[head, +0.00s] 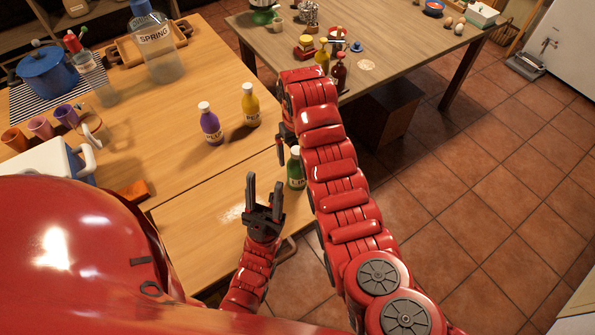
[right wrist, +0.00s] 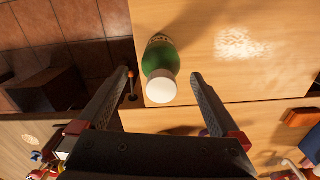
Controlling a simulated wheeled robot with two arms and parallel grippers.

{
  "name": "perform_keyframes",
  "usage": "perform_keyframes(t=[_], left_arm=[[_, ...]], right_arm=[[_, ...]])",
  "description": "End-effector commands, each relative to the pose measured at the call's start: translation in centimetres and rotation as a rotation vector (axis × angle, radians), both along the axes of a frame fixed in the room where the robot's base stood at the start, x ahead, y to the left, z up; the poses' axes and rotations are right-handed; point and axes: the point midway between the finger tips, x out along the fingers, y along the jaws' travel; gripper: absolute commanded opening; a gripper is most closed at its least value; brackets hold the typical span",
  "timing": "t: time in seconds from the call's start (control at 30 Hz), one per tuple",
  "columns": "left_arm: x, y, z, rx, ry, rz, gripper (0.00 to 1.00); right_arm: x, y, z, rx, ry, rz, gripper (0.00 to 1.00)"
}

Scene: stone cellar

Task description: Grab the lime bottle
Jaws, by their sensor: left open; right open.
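The lime bottle, green with a white cap and a pale label, stands upright on the wooden table; it shows in the head view (head: 296,176) beside my right arm, which partly covers it. In the right wrist view the bottle (right wrist: 158,58) appears from above, between the open fingers of my right gripper (right wrist: 161,78), with no visible contact. In the head view my right gripper (head: 281,150) is mostly hidden behind its own arm. My left gripper (head: 264,182) is open and empty, pointing up, to the left of the bottle.
A purple bottle (head: 211,124) and a yellow bottle (head: 250,105) stand farther back on the table. A large water bottle (head: 163,62), blue pot (head: 47,72) and cups (head: 40,127) are at the left. Another table (head: 400,45) with small items stands behind.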

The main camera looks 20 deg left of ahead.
Motion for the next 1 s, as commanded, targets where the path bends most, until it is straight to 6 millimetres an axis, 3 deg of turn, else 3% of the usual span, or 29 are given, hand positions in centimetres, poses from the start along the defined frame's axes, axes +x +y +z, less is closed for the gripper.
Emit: perform_keyframes(t=[0.17, 0.33, 0.6, 0.87, 1.0], left_arm=[[0.0, 0.0, 1.1, 0.0, 0.0, 0.0, 0.5], [0.0, 0.0, 2.9, 0.0, 0.0, 0.0, 0.5], [0.0, 0.0, 3.1, 0.0, 0.0, 0.0, 0.5], [0.0, 0.0, 3.1, 0.0, 0.0, 0.0, 0.5], [0.0, 0.0, 3.1, 0.0, 0.0, 0.0, 0.5]], right_arm=[[0.0, 0.0, -0.8, -0.001, 0.001, 0.001, 1.0], [-0.2, -0.1, -2.9, -0.003, 0.004, 0.003, 1.0], [-0.1, 0.0, -5.1, 0.001, -0.001, 0.002, 1.0], [-0.1, 0.0, -5.4, 0.001, -0.001, 0.002, 1.0], [-0.1, 0.0, -5.4, 0.002, -0.002, 0.002, 0.78]])
